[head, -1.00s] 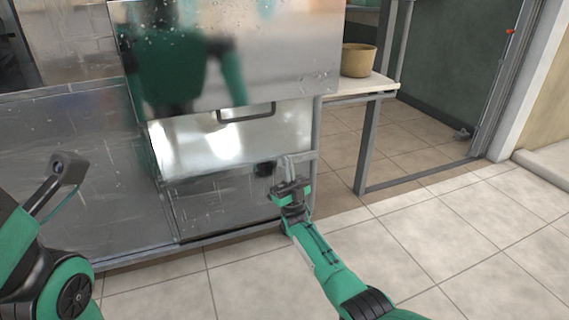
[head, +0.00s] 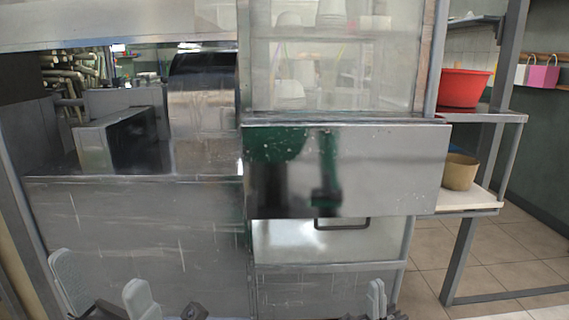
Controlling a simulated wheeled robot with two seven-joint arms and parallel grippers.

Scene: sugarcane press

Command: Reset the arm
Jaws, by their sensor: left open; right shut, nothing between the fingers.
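My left gripper (head: 102,283) is at the lower left of the head view, its two pale grey fingers spread apart with nothing between them. My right gripper (head: 376,294) is at the bottom edge, right of the middle, with its pale fingers together and nothing held. Both stand in front of the lower part of the steel press cabinet (head: 135,225). Most of both arms is below the picture.
A steel panel (head: 395,165) juts out at the cabinet's middle, above a dark handle (head: 342,223). Right of it, a shelf rack holds a red basin (head: 463,88) and a tan pot (head: 459,172). Tiled floor (head: 490,258) is clear at the right.

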